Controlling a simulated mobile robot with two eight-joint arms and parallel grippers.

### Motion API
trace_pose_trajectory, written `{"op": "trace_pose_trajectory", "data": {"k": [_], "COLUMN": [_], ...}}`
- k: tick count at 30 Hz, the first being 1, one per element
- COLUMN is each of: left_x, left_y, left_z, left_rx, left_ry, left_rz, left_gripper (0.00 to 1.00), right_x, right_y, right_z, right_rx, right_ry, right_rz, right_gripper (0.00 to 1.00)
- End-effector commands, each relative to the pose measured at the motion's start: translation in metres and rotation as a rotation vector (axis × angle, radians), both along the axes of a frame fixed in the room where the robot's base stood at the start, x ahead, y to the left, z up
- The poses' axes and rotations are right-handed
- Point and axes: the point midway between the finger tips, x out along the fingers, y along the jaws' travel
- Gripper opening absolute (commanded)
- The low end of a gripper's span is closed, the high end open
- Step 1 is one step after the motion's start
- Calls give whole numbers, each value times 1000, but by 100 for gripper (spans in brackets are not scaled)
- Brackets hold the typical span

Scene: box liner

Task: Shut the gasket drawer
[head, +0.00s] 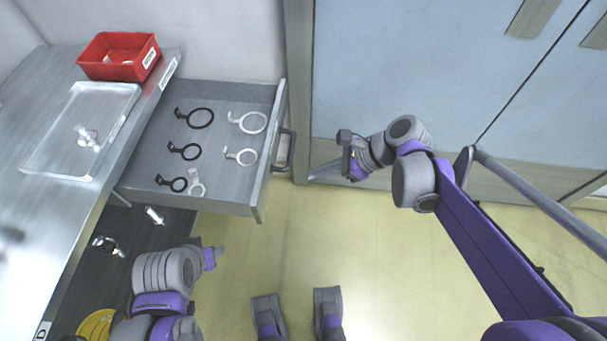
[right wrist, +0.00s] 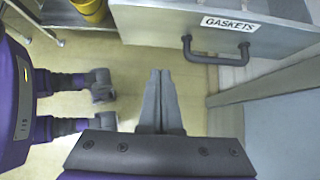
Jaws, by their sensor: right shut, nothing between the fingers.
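The gasket drawer (head: 220,200) stands pulled out from under the steel counter, and several black and pale ring gaskets with tabs lie in it. Its dark bar handle (head: 285,151) is on the front panel. In the right wrist view the drawer front (right wrist: 170,25) carries a GASKETS label, with the handle (right wrist: 215,60) below it. My right gripper (head: 313,177) is shut and empty, outside the drawer front and close to the handle but apart from it; its fingertips (right wrist: 160,72) point toward the front. My left gripper (head: 217,253) is low, near the drawer's front corner; its jaws are unclear.
A red bin (head: 118,57) and a clear tray (head: 58,130) with small pale parts sit on the counter (head: 40,230). Blue cabinet doors (head: 390,60) stand at the right, with a post (head: 300,80) beside the drawer. The yellow floor (head: 290,245) before the drawer is open.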

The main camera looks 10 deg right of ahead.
Motion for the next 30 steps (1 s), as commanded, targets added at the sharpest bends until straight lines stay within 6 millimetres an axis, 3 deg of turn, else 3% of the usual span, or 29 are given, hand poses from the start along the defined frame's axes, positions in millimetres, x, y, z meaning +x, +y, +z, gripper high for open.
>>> {"op": "trace_pose_trajectory", "data": {"k": [12,21,30], "left_x": [0,0,0], "left_y": [0,0,0], "left_z": [-23,-23,-23], "left_rx": [0,0,0], "left_ry": [8,8,8], "left_rz": [0,0,0], "left_gripper": [50,50,50], "right_x": [15,24,25], "right_y": [61,94,97], "right_z": [-64,-60,-60], "right_rx": [-2,-3,-4], "right_ry": [-2,-3,-2], "right_rz": [7,5,3], "right_gripper": [0,0,0]}}
